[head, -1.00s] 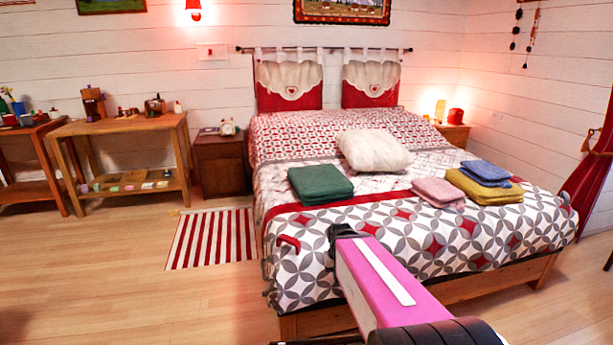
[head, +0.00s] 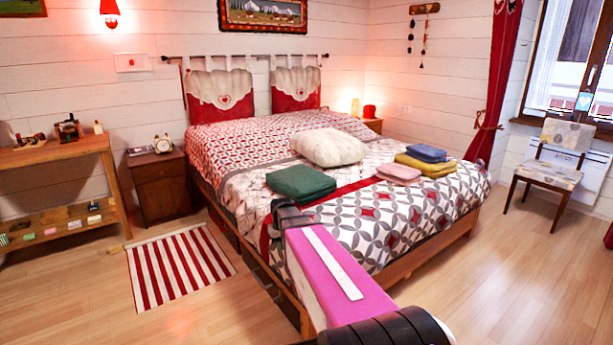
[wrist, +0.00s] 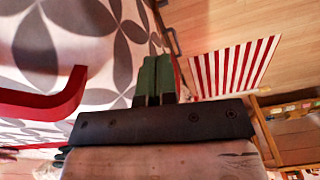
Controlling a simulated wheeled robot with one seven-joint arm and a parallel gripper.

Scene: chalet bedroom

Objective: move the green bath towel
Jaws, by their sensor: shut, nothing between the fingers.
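The green bath towel (head: 301,181) lies folded near the left side of the bed (head: 385,232), in front of the white pillow. In the head view my arm reaches toward the bed's near left corner, below the towel in the picture, and its far end hides the fingers. In the wrist view the two fingers of my gripper (wrist: 156,78) lie side by side, shut and empty. They are over the edge of the bed, with patterned bedspread to the left and floor to the right. I cannot make out the towel in the wrist view.
A white pillow (head: 328,147), a pink towel (head: 399,173), a yellow towel (head: 426,166) and a blue towel (head: 427,152) lie on the bed. A nightstand (head: 158,186) and striped rug (head: 180,266) are left of it. A chair (head: 549,170) stands right. Floor at lower right is clear.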

